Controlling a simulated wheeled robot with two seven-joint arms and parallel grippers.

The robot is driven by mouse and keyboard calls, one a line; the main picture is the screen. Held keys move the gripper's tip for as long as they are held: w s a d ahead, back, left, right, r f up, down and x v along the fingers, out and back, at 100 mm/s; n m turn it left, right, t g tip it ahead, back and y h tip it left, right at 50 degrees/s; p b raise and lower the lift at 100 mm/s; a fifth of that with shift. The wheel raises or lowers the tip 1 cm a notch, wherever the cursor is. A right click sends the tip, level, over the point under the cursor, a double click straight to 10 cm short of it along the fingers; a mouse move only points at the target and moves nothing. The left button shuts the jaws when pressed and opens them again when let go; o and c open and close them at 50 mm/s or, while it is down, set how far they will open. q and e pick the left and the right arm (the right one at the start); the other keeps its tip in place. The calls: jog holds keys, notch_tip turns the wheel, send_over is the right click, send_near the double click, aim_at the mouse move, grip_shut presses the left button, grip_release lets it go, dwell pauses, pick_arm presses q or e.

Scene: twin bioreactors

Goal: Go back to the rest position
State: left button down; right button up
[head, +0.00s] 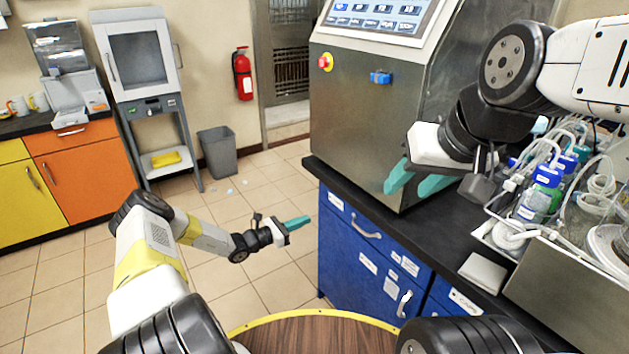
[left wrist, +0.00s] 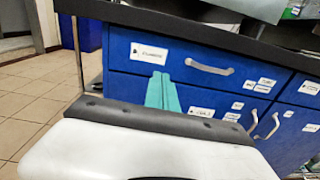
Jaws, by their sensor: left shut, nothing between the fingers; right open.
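My left gripper (head: 296,223) has green fingers and is shut and empty. It is in front of the blue drawer cabinet (head: 345,262), apart from it, over the tiled floor. Its shut fingers also show in the left wrist view (left wrist: 162,92), before the labelled blue drawers. My right gripper (head: 418,183) is open, its green fingers spread above the black bench top near the steel machine. Nothing shows between its fingers.
The steel machine (head: 365,115) with a screen stands on the black bench top (head: 425,225). Right of it is a steel tray (head: 560,290) with bottles and tubing. A small grey box (head: 482,272) lies on the bench.

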pick_arm(q)
jog(key=s+d+r+m+g+y, duration=0.25)
jog(key=s+r+m+g, duration=0.4)
jog(key=r, duration=0.65)
jog(key=s+d+r+m+g+y, duration=0.1)
jog(key=s+r+m+g+y, duration=0.2)
jog(key=s+r+m, duration=0.6)
jog(key=s+a+r+m+t+y, duration=0.2)
jog(key=s+a+r+m, duration=0.3)
jog(key=s+r, duration=0.5)
jog(key=s+a+r+m+t+y, duration=0.3)
jog(key=s+a+r+m+y, duration=0.1)
jog(key=s+r, duration=0.6)
jog(key=s+a+y, duration=0.1)
jog(key=s+a, duration=0.1)
jog(key=s, duration=0.1)
jog(key=shift+s+m+t, duration=0.25)
jog(key=shift+m+t, duration=0.1)
